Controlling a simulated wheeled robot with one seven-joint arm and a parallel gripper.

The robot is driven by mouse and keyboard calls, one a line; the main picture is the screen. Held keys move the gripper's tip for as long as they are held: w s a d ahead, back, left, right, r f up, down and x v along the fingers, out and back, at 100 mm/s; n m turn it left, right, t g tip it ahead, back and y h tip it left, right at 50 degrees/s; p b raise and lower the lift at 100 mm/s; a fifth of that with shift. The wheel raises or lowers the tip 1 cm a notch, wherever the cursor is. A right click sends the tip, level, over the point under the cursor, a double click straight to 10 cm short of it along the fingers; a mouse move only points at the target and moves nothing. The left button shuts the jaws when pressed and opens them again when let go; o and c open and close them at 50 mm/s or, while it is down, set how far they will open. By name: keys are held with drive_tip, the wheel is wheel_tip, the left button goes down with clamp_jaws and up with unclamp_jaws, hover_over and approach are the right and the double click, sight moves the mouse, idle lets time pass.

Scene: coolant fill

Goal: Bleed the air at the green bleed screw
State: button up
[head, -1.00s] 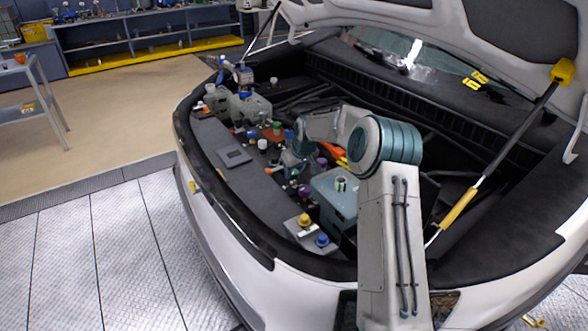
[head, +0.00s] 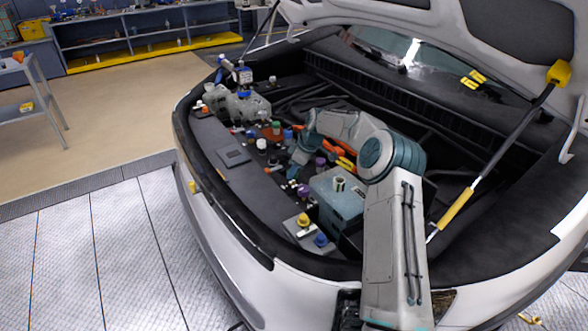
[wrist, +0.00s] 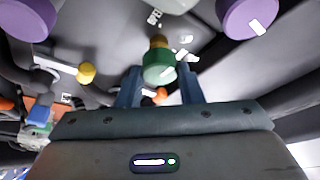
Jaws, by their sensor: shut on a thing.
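The green bleed screw (wrist: 159,71) shows in the wrist view as a round green head with a yellow-brown part behind it. It sits between the fingertips of my gripper (wrist: 160,78), which is shut on it. In the head view my arm reaches over the engine bay and my gripper is low among the caps and hoses. The screw cannot be made out there, as my wrist and nearby parts crowd that spot.
Purple caps (wrist: 248,14) and a yellow knob (wrist: 86,73) are close around my gripper. A teal box (head: 336,204) stands beside my forearm. Yellow (head: 303,220) and blue (head: 321,240) caps are at the front edge. The raised hood's prop (head: 500,150) is to the right.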

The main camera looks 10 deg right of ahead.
idle(0.5)
drive_tip(key=o, duration=1)
drive_tip(key=shift+c, duration=0.2)
drive_tip(key=shift+r, duration=0.1)
drive_tip(key=b+v, duration=0.1)
drive_tip(key=v, duration=1.2)
drive_tip(key=shift+d+r, duration=0.2)
drive_tip(key=shift+r, duration=0.1)
drive_tip(key=s+a+r+m+h, duration=0.2)
drive_tip(key=s+a+r, duration=0.15)
drive_tip(key=s, duration=0.55)
drive_tip(key=s+a+r+m+h, duration=0.2)
drive_tip(key=s+a+r, duration=0.15)
drive_tip(key=s, duration=0.55)
drive_tip(key=s+d+f+m, duration=0.1)
drive_tip(key=s+m, duration=0.3)
drive_tip(key=s, duration=0.9)
drive_tip(key=s+f+m, duration=0.4)
drive_tip(key=s, duration=0.9)
drive_tip(key=shift+d+f+t, duration=0.2)
drive_tip(key=shift+d+t, duration=0.2)
